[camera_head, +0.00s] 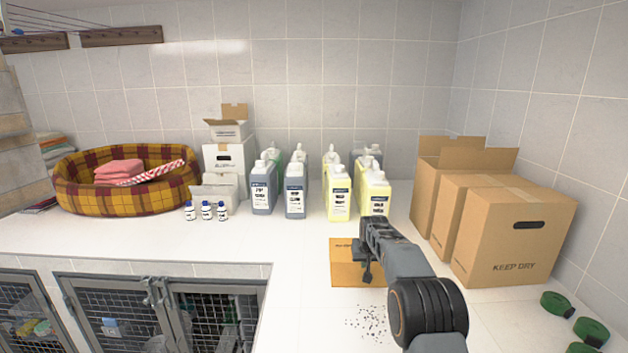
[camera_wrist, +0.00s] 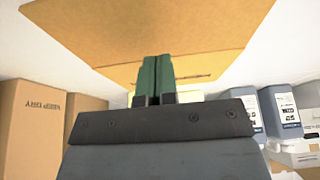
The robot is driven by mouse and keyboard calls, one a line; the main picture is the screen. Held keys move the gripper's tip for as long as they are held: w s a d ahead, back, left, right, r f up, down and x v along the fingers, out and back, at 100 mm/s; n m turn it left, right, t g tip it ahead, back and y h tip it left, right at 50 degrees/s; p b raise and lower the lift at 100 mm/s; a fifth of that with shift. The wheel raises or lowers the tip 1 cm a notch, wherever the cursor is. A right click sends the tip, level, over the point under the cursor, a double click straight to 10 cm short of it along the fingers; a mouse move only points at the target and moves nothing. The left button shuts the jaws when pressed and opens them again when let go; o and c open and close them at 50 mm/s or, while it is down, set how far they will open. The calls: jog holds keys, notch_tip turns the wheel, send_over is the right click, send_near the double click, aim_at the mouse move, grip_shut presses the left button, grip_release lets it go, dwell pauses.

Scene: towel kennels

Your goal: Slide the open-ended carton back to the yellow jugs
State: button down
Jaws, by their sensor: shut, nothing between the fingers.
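The orange-brown carton (camera_head: 345,272) lies on the white counter, in front of the yellow jugs, with a gap of bare counter between. The front yellow jugs (camera_head: 338,199) and (camera_head: 374,202) stand upright, with more jugs behind them. My gripper (camera_head: 366,276) points down at the carton and hides its right part. In the wrist view the carton (camera_wrist: 110,35) fills the top, and the green fingers of my gripper (camera_wrist: 155,75) are together with nothing between them, overlapping the carton's edge. I cannot tell whether they touch it. The carton's open end is not clear.
Large brown cartons (camera_head: 512,240) stand along the right wall. Blue-grey jugs (camera_head: 295,190) stand left of the yellow ones. Small bottles (camera_head: 206,211) and a plaid pet bed (camera_head: 110,200) are farther left. Dark crumbs (camera_head: 367,322) lie near the front; green rolls (camera_head: 557,304) lie at right.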

jog(key=shift+f+b, duration=0.3)
jog(key=shift+f, duration=0.15)
jog(key=shift+f+b, duration=0.65)
jog(key=shift+f, duration=0.35)
jog(key=shift+r, duration=0.1)
jog(key=shift+w+r+p, duration=0.1)
jog(key=shift+w+p, duration=0.1)
jog(key=shift+p, duration=0.4)
jog(key=w+p, duration=0.2)
jog(key=p, duration=0.1)
jog(key=shift+w, duration=0.25)
jog(key=shift+w+p, duration=0.1)
jog(key=shift+p, duration=0.3)
jog(key=shift+w+p, duration=0.65)
jog(key=shift+p, duration=0.6)
jog(key=shift+w, duration=0.7)
